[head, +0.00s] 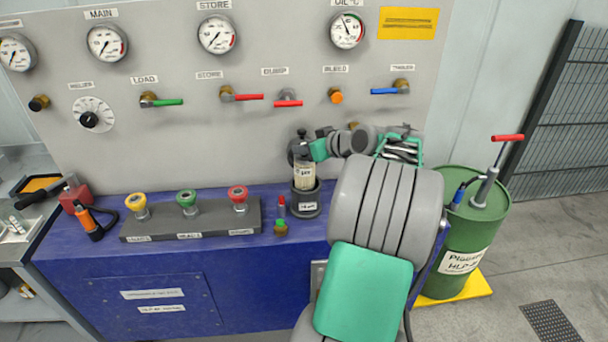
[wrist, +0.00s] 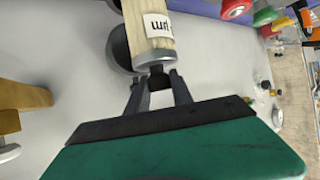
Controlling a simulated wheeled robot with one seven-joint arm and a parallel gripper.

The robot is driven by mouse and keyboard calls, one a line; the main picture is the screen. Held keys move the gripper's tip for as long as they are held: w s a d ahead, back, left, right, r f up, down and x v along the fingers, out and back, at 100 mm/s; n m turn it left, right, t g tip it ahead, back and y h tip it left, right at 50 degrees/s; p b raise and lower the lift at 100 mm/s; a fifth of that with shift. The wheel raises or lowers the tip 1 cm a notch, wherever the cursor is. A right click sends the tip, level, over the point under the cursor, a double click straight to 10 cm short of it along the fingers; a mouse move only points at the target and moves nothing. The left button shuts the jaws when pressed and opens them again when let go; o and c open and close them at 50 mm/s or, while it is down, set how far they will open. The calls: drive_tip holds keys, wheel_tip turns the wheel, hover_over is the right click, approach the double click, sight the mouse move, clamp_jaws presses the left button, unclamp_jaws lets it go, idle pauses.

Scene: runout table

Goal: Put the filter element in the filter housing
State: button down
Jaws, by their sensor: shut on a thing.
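The filter element (head: 304,177) is a cream, pleated upright cylinder with a white label. In the wrist view the filter element (wrist: 150,38) has a grey end cap with a small dark knob. My gripper (wrist: 158,84) is shut on that knob; in the head view my gripper (head: 303,150) is at the element's top. The filter housing (head: 307,201) looks to be the dark, labelled cup on the blue bench. The element's lower end is at the cup's mouth; I cannot tell whether it is inside or just above or in front.
A grey block with yellow, green and red knobs (head: 190,222) stands left on the blue bench (head: 95,262). A small red-and-green fitting (head: 281,222) stands close left of the cup. The gauge panel (head: 150,60) rises behind. A green drum (head: 468,235) stands right.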

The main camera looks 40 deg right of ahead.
sight(306, 172)
wheel_tip(306, 172, down, 8)
drive_tip(key=shift+r+p, duration=0.2)
drive_tip(key=shift+p, duration=0.35)
drive_tip(key=shift+f, duration=0.4)
drive_tip(key=shift+f, duration=0.2)
drive_tip(key=c, duration=1.1)
unclamp_jaws()
drive_tip(key=shift+r, duration=0.1)
